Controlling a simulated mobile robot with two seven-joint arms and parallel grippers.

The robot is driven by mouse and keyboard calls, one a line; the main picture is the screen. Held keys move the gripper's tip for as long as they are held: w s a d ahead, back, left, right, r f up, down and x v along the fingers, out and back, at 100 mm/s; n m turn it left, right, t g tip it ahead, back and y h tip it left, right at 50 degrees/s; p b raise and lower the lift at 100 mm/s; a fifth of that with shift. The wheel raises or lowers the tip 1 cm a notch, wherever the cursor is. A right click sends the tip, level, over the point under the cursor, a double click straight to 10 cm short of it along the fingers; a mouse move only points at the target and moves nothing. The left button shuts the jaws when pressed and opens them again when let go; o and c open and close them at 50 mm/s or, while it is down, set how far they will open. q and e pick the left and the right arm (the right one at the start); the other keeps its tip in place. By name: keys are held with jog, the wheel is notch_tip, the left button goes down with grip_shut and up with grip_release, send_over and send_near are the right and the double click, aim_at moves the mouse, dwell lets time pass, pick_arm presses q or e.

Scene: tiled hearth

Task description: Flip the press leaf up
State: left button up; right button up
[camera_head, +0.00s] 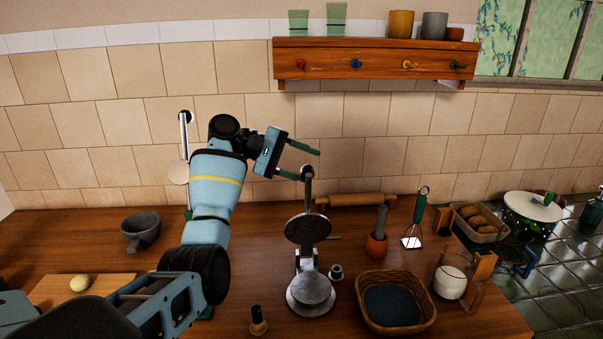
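The press stands on the wooden counter in the middle of the head view. Its round metal base plate (311,289) lies flat. The dark round press leaf (307,229) stands raised behind the plate, its broad face towards me. A thin upright lever (307,187) with a rounded top rises behind the leaf. My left gripper (308,165) is open, with green fingers spread apart, at the lever's top. The lower fingertip is close to the lever top; I cannot tell whether they touch. Nothing is visibly held. My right gripper is not in view.
A small dark-topped peg (258,321) and a small metal cup (336,272) stand near the base. A shelf (370,60) hangs above. A grey mortar (141,228) stands left.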

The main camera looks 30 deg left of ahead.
pick_arm(q)
jog(key=shift+s+d+r, duration=0.2)
jog(key=shift+s+d, duration=0.25)
jog(key=shift+s, duration=0.35)
jog(key=shift+s+d+r, duration=0.2)
jog(key=shift+s+d, duration=0.3)
jog(key=shift+s, duration=0.3)
jog(key=shift+s+d+r, duration=0.2)
jog(key=shift+s+d, duration=0.25)
jog(key=shift+s, duration=0.35)
jog(key=shift+s+a, duration=0.1)
jog(key=s+a+r, duration=0.2)
jog(key=s+a, duration=0.3)
jog(key=s, duration=0.1)
jog(key=shift+a, duration=0.3)
jog(key=shift+s+r, duration=0.1)
